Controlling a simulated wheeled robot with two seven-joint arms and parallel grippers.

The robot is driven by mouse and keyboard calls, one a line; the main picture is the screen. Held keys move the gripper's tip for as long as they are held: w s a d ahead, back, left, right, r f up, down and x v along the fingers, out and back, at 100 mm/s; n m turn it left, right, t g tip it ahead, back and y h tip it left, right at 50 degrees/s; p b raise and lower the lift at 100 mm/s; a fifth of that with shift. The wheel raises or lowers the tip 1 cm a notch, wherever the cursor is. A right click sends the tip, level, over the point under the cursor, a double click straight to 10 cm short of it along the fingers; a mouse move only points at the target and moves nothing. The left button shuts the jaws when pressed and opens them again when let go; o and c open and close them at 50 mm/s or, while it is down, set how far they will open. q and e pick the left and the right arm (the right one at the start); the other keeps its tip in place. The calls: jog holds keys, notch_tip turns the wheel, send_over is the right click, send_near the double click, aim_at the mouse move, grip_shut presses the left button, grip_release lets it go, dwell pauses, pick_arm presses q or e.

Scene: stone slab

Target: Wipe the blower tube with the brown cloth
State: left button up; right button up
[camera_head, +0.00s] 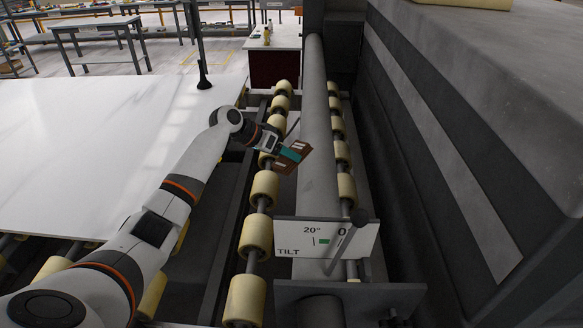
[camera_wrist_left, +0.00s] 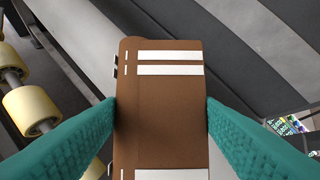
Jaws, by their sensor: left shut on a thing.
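The blower tube (camera_head: 317,150) is a long grey pipe running away from me between two rows of rollers in the head view. My left gripper (camera_head: 287,157) is at the tube's left side, shut on the brown cloth (camera_head: 298,152). The cloth has white stripes and also shows in the left wrist view (camera_wrist_left: 160,110), between the two teal fingers (camera_wrist_left: 161,115). It looks flat and folded. I cannot tell whether the cloth touches the tube. My right gripper is not in view.
Cream rollers (camera_head: 265,187) line both sides of the tube. A white slab (camera_head: 90,130) lies on the left. A TILT sign (camera_head: 290,240) with a lever (camera_head: 347,240) stands at the tube's near end. A large dark machine wall (camera_head: 450,150) closes off the right.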

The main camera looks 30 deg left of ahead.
pick_arm(q)
notch_tip(320, 180, down, 6)
jog(key=w+d+b, duration=0.1)
jog(key=d+b, duration=0.1)
jog(key=b, duration=0.1)
jog(key=shift+d, duration=0.4)
jog(key=shift+w+d+f+b, duration=0.15)
jog(key=shift+d+f+b, duration=0.15)
jog(key=shift+f, duration=0.15)
jog(key=shift+w+d+f+b, duration=0.1)
jog(key=shift+d+f+b, duration=0.1)
jog(key=shift+f+b, duration=0.15)
dwell(0.7)
